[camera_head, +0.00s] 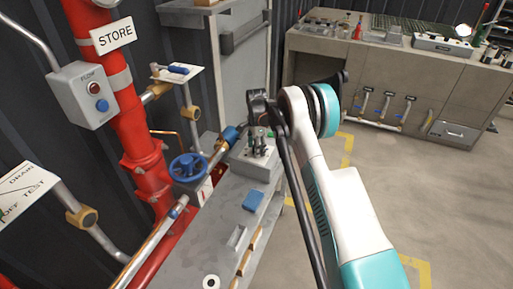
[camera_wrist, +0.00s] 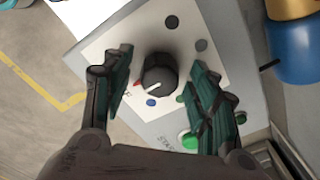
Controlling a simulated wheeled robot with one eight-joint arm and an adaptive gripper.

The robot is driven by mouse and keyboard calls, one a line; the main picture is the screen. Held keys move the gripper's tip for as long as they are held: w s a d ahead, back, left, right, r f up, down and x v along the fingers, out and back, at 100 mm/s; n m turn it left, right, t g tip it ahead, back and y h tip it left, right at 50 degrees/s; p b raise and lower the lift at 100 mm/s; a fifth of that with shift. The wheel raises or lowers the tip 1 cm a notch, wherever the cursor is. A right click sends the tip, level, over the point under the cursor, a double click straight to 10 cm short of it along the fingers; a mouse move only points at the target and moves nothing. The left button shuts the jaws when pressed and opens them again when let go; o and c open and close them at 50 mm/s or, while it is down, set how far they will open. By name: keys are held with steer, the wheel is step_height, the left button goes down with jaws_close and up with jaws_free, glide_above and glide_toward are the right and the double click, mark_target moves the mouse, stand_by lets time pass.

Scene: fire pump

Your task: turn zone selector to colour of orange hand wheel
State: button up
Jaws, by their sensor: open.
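In the head view my gripper (camera_head: 257,143) is over the grey selector box (camera_head: 255,167), and the knob is hidden. A hand wheel (camera_head: 187,167) on the red pipework is blue; I see no orange hand wheel.
A green button (camera_wrist: 190,140) sits on the box near the right finger. A blue cylinder (camera_wrist: 293,50) is at the upper right of the wrist view. Red pipe (camera_head: 140,130) stands left of the bench (camera_head: 222,222). The floor (camera_head: 420,190) at right is clear.

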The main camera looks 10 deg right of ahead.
steer(key=c, duration=1.1)
steer(key=shift+o, duration=0.2)
